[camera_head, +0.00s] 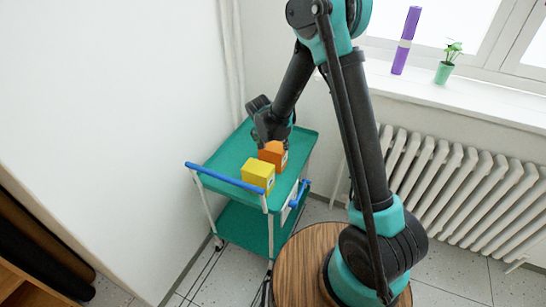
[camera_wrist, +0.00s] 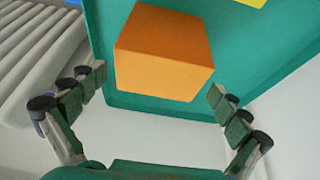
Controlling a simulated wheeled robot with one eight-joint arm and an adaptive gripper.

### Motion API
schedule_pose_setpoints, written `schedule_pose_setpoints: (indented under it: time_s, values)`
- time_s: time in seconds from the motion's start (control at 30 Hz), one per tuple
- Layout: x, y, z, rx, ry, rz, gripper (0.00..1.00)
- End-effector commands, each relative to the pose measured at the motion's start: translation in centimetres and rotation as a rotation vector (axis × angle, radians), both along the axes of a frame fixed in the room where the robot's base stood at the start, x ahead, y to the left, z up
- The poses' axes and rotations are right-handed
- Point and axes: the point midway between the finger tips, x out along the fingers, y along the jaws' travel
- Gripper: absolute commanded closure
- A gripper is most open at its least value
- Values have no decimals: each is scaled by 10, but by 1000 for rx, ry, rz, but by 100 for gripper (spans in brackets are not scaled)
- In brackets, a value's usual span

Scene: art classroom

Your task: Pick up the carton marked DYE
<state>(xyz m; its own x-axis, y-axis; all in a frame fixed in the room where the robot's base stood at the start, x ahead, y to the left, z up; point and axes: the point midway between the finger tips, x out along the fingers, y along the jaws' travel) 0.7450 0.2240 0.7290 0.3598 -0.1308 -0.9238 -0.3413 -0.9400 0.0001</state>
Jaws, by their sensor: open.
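An orange carton (camera_head: 273,152) and a yellow carton (camera_head: 258,174) stand side by side on the top tray of a teal cart (camera_head: 222,159). Each has a small pale label on its right side, too small to read, so I cannot tell which is marked DYE. In the wrist view the orange carton (camera_wrist: 164,54) lies ahead of my gripper (camera_wrist: 157,86), roughly between the lines of its open fingers and apart from them. A corner of the yellow carton (camera_wrist: 251,2) shows at the top edge. My gripper is empty.
The cart has a blue handle (camera_head: 226,178) at the front and a lower shelf (camera_head: 243,228). A white wall (camera_head: 110,110) stands close on the left. A radiator (camera_head: 455,180) is on the right, under a sill with a purple cylinder (camera_head: 405,40) and a potted plant (camera_head: 445,72).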

Motion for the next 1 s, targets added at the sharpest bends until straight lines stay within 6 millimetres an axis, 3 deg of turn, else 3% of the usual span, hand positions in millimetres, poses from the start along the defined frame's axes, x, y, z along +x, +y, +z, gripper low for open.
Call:
schedule_pose_setpoints:
  time_s: [0.5, 0.8, 1.0]
  values:
    - [16, -4, -47, 0, 0, -1, 0]
    - [17, -5, -50, 0, 0, 0, 0]
    - [17, -5, -50, 0, 0, 0, 24]
